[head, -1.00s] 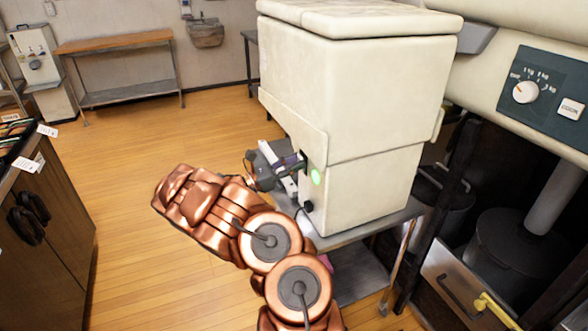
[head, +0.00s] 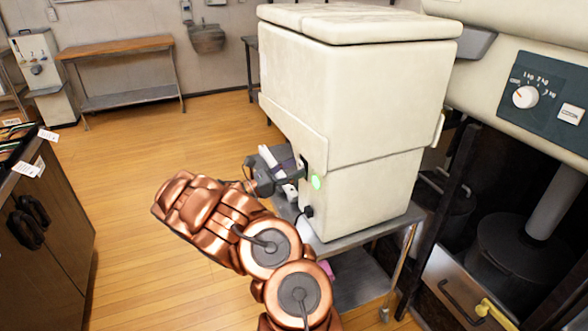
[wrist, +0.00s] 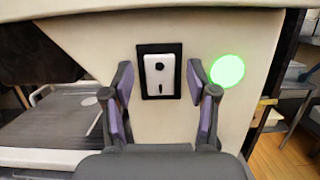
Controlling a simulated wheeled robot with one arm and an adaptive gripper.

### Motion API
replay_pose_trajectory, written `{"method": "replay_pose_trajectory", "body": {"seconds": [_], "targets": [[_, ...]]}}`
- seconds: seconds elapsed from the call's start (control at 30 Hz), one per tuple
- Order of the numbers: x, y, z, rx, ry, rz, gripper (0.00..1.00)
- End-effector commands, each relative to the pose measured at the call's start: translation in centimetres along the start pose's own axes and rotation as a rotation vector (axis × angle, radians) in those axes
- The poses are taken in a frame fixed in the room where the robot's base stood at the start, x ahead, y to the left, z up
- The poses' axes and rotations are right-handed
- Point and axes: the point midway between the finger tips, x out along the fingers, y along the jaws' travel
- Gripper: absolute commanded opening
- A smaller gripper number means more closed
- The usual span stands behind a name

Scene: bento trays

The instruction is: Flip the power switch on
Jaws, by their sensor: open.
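The power switch (wrist: 162,76) is a white rocker with a dark dot above a short dark mark, set in a black frame on the cream machine (head: 355,90). I cannot tell which side of the rocker is pressed in. A round green light (wrist: 228,70) glows just right of it in the wrist view; it also shows in the head view (head: 316,183). My gripper (wrist: 160,98) is open and empty, facing the panel with its purple-padded fingers on either side of the switch.
The machine stands on a metal table (head: 350,240). A black plug (head: 307,211) sits low on its side. A dial panel (head: 545,95) is at the right. A dark cabinet (head: 50,230) is at the left. The wooden floor (head: 150,130) between is clear.

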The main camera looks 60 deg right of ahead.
Motion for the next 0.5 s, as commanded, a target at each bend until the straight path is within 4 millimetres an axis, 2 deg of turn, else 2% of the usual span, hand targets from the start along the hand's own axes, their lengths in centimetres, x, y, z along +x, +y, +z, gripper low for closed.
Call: {"method": "replay_pose_trajectory", "body": {"seconds": [0.17,0.5], "targets": [[-2.3,0.1,0.0,0.0,0.002,0.004,0.58],[-8.8,0.1,-0.1,0.0,0.003,0.006,0.58]]}}
